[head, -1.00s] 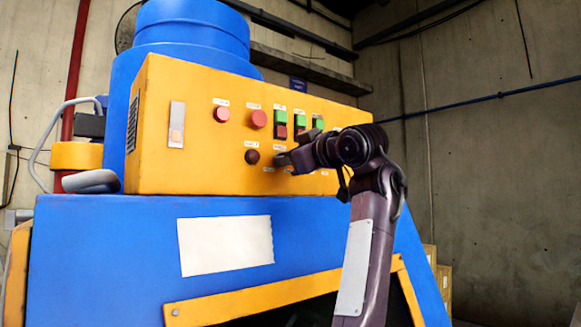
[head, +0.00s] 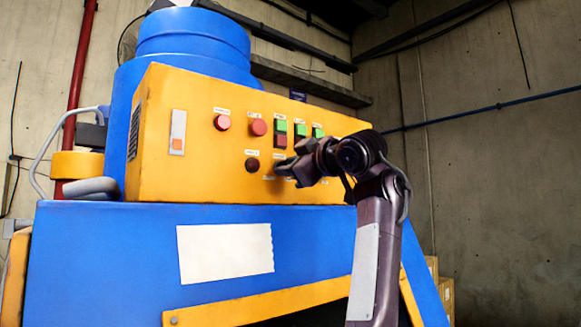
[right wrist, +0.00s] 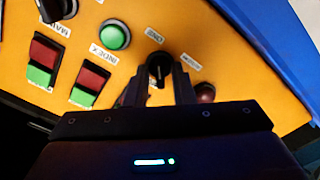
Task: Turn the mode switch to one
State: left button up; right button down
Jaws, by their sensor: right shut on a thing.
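A black rotary knob (right wrist: 159,68) sits on the yellow control panel (head: 190,90), with a white "ONE" label (right wrist: 155,35) beside it in the right wrist view. I take it to be the mode switch. My right gripper (right wrist: 159,88) is shut on this knob, one finger on each side. A small pale mark shows on the knob near the fingers. In the head view my right gripper (head: 283,170) is at the panel's lower middle and hides the knob. My left gripper is not in view.
A dark red button (right wrist: 205,92) lies close beside the right gripper's finger. A green button (right wrist: 114,36), red-green switches and another black knob (right wrist: 57,10) are on the other side. In the head view, red buttons (head: 258,127) sit above. The blue machine body (head: 110,250) is below.

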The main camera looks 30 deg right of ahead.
jog(key=c, duration=1.5)
grip_release()
jog(key=shift+c, duration=0.2)
jog(key=s+b, duration=0.5)
jog(key=s, duration=0.2)
jog(key=shift+s+d, duration=0.3)
